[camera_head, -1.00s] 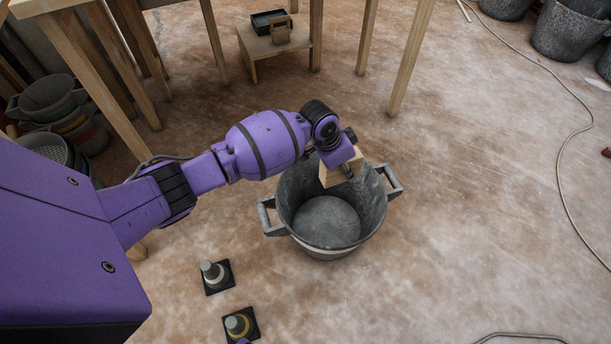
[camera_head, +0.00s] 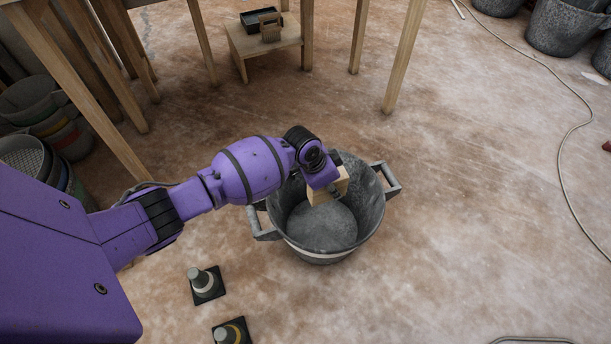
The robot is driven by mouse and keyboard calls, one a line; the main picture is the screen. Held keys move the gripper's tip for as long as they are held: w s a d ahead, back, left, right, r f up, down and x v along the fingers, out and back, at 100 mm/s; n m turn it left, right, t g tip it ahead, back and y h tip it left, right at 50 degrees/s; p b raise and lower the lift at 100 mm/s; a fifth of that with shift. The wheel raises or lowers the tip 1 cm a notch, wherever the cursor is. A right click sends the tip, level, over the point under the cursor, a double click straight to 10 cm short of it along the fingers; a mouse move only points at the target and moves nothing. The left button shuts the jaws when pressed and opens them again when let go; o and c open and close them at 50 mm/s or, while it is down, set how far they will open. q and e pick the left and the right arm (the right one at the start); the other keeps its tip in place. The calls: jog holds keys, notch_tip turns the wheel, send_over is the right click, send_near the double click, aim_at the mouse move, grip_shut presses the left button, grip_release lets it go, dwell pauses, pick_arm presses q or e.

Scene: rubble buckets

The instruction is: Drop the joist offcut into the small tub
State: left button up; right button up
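The small tub (camera_head: 368,212), a grey bucket with two side handles, stands on the floor at the centre. My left arm reaches in from the left, with its gripper (camera_head: 334,192) over the tub's opening. The gripper is shut on the joist offcut (camera_head: 343,180), a pale wooden block, and its fingers are partly hidden by the wrist and block. The offcut appears within the tub's mouth, above the grey bottom; its exact height is hard to tell. My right gripper is not in view.
Two small cones on dark square bases (camera_head: 206,284) (camera_head: 232,332) stand on the floor left of the tub. Stacked buckets (camera_head: 40,110) are at the left, wooden legs and a low stool (camera_head: 262,42) behind. A cable (camera_head: 560,160) lies on the right; floor right of the tub is clear.

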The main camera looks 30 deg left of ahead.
pick_arm(q)
jog(key=shift+w+r, duration=0.15)
jog(key=shift+r, duration=0.05)
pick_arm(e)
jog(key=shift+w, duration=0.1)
pick_arm(q)
jog(key=o, duration=1.3)
jog(key=shift+o, duration=0.4)
jog(key=shift+a+r, duration=0.1)
jog(key=shift+r, duration=0.15)
jog(key=v, duration=1.1)
jog(key=shift+s+a+r, duration=0.1)
jog(key=shift+s, duration=0.2)
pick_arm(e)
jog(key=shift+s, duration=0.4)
